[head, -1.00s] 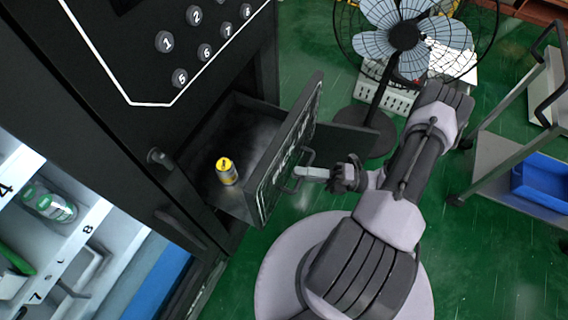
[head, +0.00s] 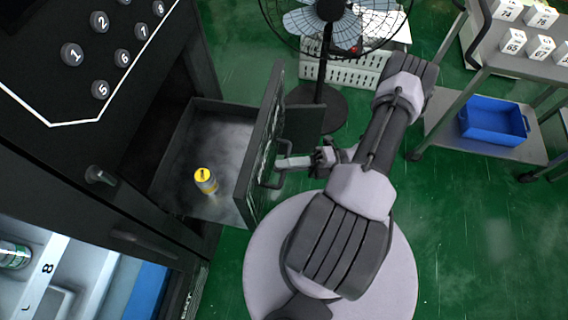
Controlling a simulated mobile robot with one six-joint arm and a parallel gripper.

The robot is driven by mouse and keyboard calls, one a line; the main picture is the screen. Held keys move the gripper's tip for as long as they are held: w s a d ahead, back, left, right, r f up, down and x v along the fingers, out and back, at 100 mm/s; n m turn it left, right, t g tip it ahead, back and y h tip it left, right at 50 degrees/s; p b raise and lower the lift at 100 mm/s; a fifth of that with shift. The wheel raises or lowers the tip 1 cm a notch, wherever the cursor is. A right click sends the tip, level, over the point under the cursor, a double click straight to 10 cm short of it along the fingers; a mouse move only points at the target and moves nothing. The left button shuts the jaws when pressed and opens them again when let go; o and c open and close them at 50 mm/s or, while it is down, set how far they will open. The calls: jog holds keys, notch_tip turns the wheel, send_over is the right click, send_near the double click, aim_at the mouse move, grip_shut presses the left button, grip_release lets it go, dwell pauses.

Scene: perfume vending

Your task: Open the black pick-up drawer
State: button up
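The black pick-up drawer (head: 262,150) is pulled out from the dark vending machine (head: 60,130), with its front panel standing off the machine. A small yellow and silver can (head: 206,181) stands inside on the drawer floor. The drawer's bar handle (head: 272,178) is on the outer face of the panel. My gripper (head: 287,163) is at the handle, its fingertips touching or around it. From this angle I cannot tell whether the fingers are closed on the bar.
A standing fan (head: 330,12) is behind the drawer. A grey cart (head: 505,147) with a blue bin (head: 494,120) and white numbered boxes (head: 512,42) stands at the right. The green floor between the cart and my arm is clear.

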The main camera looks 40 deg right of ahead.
jog(key=o, duration=0.4)
jog(key=shift+d, duration=0.1)
jog(key=v, duration=1.7)
jog(key=shift+s+d, duration=0.1)
jog(key=shift+d, duration=0.05)
